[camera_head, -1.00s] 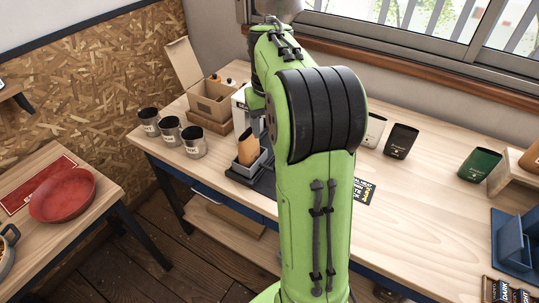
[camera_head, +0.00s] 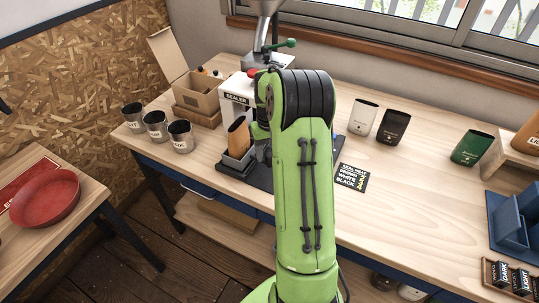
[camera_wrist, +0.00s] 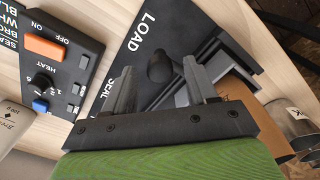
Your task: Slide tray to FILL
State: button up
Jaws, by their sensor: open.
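The grey tray (camera_head: 236,163) holds an upright brown pouch (camera_head: 238,138) on the dark base (camera_head: 262,180) of the white sealer (camera_head: 237,89). In the wrist view the tray's walls (camera_wrist: 222,52) show, with a dark knob (camera_wrist: 160,68) beside them and part of the pouch (camera_wrist: 250,122). The LOAD label (camera_wrist: 141,32) is near the knob, and SEAL is printed on the same base. My gripper (camera_wrist: 157,80) is open, with the knob between its fingertips in the picture; contact cannot be told. I see no FILL label.
A control box (camera_wrist: 58,55) with an orange switch, a HEAT knob and a blue button lies left in the wrist view. Several metal cups (camera_head: 156,125) and an open cardboard box (camera_head: 196,93) stand left of the sealer.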

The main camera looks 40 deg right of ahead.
jog(key=shift+f, duration=0.4)
grip_shut()
jog(key=shift+d+r, duration=0.1)
jog(key=shift+d, duration=0.05)
